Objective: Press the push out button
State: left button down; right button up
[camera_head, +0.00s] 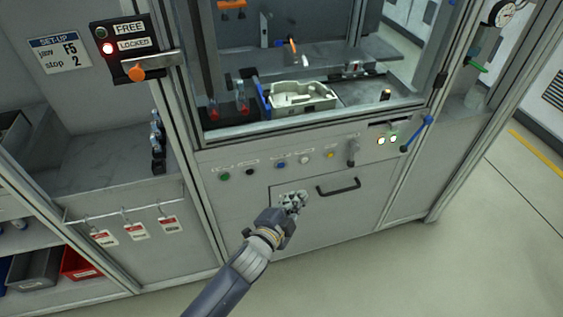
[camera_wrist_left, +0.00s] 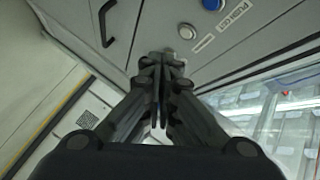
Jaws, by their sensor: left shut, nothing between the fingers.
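The blue button (camera_head: 281,165) is on the front panel of the machine, in a row of buttons below the window. In the left wrist view the same blue button (camera_wrist_left: 213,4) is cut by the top edge, and the label beside it reads PUSH OUT (camera_wrist_left: 235,15). My left gripper (camera_head: 296,199) is shut and empty, below the button row in the head view and in front of the drawer front. In the left wrist view its fingertips (camera_wrist_left: 163,58) show left of and below the blue button, near the white button (camera_wrist_left: 187,31). I see no contact with a button. My right gripper is out of view.
Green (camera_head: 225,176), black (camera_head: 250,171) and yellow (camera_head: 330,155) buttons share the row. A lever (camera_head: 351,152) and a dark handle (camera_head: 338,187) are to the right. Red-and-white tags (camera_head: 135,231) hang on a rail at left. The floor at right is clear.

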aim_at(281, 165)
pick_arm(q)
jog(key=w+a+b, duration=0.2)
jog(key=w, duration=0.6)
jog(key=shift+w+a, duration=0.15)
jog(key=shift+a, duration=0.25)
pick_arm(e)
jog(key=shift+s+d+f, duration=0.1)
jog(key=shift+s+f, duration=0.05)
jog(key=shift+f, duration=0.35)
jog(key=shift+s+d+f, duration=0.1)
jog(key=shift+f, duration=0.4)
pick_arm(q)
jog(key=shift+w, duration=0.1)
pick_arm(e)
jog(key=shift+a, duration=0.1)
pick_arm(q)
jog(key=shift+w+a, duration=0.1)
jog(key=shift+w, duration=0.2)
